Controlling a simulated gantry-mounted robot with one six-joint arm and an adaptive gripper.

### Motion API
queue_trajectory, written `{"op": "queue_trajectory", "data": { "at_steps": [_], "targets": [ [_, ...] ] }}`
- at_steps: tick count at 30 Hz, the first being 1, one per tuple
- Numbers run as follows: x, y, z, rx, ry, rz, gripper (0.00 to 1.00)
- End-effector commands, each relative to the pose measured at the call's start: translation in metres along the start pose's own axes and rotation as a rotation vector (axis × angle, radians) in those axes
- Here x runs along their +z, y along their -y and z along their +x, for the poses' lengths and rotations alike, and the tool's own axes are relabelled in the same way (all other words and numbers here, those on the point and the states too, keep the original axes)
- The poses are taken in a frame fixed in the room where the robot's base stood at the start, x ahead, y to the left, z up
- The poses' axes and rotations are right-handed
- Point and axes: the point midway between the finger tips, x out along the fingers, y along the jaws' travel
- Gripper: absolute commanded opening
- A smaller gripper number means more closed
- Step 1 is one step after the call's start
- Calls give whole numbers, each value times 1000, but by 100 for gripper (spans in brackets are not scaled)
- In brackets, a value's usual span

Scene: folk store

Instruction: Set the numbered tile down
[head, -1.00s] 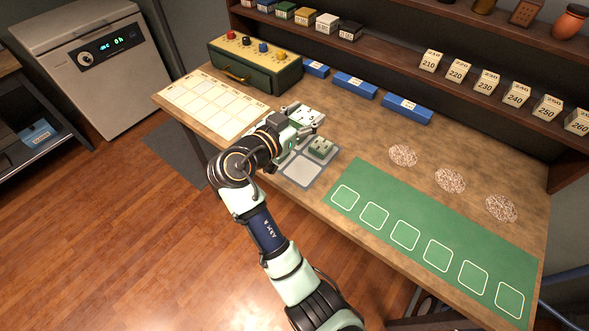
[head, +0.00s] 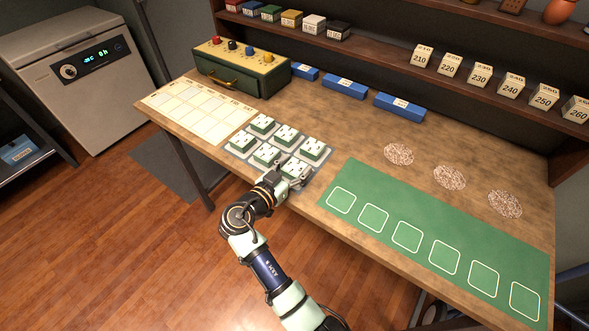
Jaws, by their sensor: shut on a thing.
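My gripper (head: 290,178) is at the front right corner of a grey tray (head: 322,169) on the workbench. It is shut on a green tile with a white, dark-marked face (head: 295,167), at the tray's front right cell. I cannot tell whether this tile rests in the cell or hangs just above it. Other tiles of the same kind sit in the tray's remaining cells, such as the back right tile (head: 313,148) and the front middle tile (head: 267,154). The marks are too small to read.
A green mat (head: 390,207) with white outlined squares lies to the right. A pale grid sheet (head: 195,112) lies to the left. Blue bars (head: 345,86) and a green box with knobs (head: 240,70) stand behind. Numbered blocks (head: 450,65) line the shelf.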

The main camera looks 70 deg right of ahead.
Motion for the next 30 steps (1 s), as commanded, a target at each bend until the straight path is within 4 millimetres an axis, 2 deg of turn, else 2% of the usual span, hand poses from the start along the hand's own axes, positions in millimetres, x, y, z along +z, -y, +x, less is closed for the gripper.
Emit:
{"op": "queue_trajectory", "data": {
  "at_steps": [8, 9, 13, 24, 26, 30],
  "targets": [
    [2, 0, 0, -1, -1, 2, 19],
    [2, 0, 0, -1, -1, 1, 61],
    [1, 0, 0, -1, -1, 1, 83],
    [-4, 0, 0, -1, -1, 1, 85],
    [-2, 1, -8, -3, -1, 0, 85],
    [-3, 2, -39, -6, -1, 0, 85]
  ]
}}
